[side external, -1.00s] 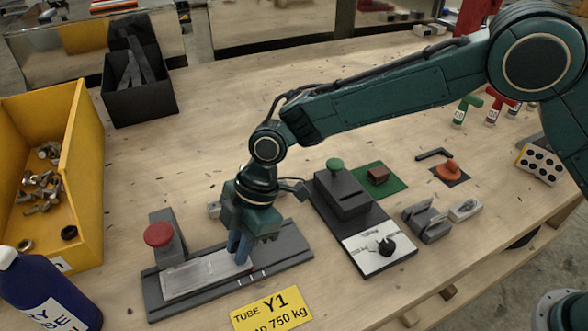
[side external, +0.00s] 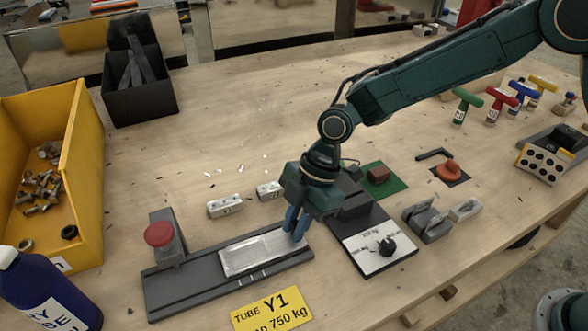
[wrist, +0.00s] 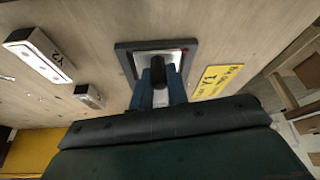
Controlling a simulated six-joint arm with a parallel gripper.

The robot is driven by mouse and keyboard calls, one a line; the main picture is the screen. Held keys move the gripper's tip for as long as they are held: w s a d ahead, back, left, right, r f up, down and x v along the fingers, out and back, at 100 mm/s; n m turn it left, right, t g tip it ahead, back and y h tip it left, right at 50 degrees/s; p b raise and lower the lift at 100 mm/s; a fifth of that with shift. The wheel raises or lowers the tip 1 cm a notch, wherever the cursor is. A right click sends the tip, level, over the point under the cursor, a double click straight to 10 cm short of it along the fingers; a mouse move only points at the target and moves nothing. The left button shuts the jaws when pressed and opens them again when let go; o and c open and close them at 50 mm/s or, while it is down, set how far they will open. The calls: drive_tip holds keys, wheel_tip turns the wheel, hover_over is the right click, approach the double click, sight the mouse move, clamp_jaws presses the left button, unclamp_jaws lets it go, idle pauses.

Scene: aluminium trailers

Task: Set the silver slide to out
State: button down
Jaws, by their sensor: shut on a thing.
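The silver slide (side external: 258,252) is a flat bright plate on a dark grey rail base (side external: 190,290). It sits toward the right end of the rail, away from the red knob (side external: 159,234) at the left end. My gripper (side external: 295,223) is at the right end of the slide, with its blue fingers pointing down. In the wrist view, the fingers (wrist: 158,90) are closed around a dark upright knob (wrist: 158,70) on the slide. The slide's right edge is partly hidden behind the fingers.
A yellow Y1 sign (side external: 272,309) lies in front of the rail. Two small silver blocks (side external: 225,206) lie behind it. A dial panel (side external: 380,250) stands close on the right. A yellow bin (side external: 85,190) and blue bottle (side external: 45,290) are at the left.

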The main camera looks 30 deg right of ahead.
drive_tip(key=c, duration=1.5)
unclamp_jaws()
drive_tip(key=shift+d, duration=0.4)
drive_tip(key=shift+o, duration=0.7)
drive_tip(key=shift+a, duration=0.15)
drive_tip(key=shift+r, duration=0.1)
drive_tip(key=v, duration=1.3)
drive_tip(key=shift+r, duration=0.4)
drive_tip(key=shift+w, duration=0.1)
